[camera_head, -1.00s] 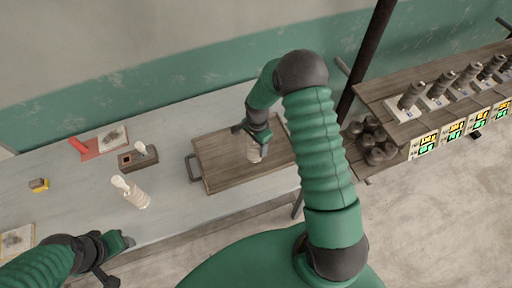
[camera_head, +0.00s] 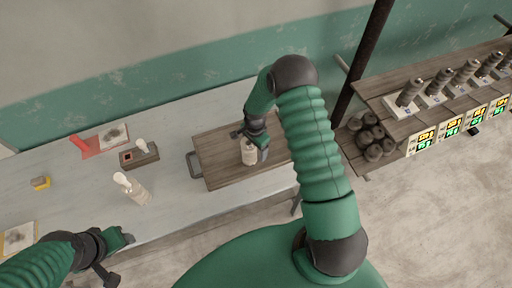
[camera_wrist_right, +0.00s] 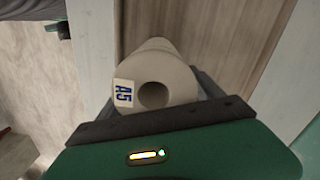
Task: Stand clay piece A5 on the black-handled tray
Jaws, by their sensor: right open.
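Clay piece A5 (camera_head: 249,155) is a pale, upright cylinder on the wooden tray (camera_head: 220,175), which has a black handle (camera_head: 194,165) at its left end. In the right wrist view, piece A5 (camera_wrist_right: 165,75) shows a round hole in its top and a white label reading "A5". My right gripper (camera_head: 257,150) is open at the piece, with a dark finger beside it. Whether the fingers touch the clay is unclear. My left gripper (camera_head: 129,238) is at the lower left, away from the tray; its finger opening is too small to judge.
A pale bottle-like piece (camera_head: 132,188) stands left of the tray. A yellow item (camera_head: 40,183) lies far left.

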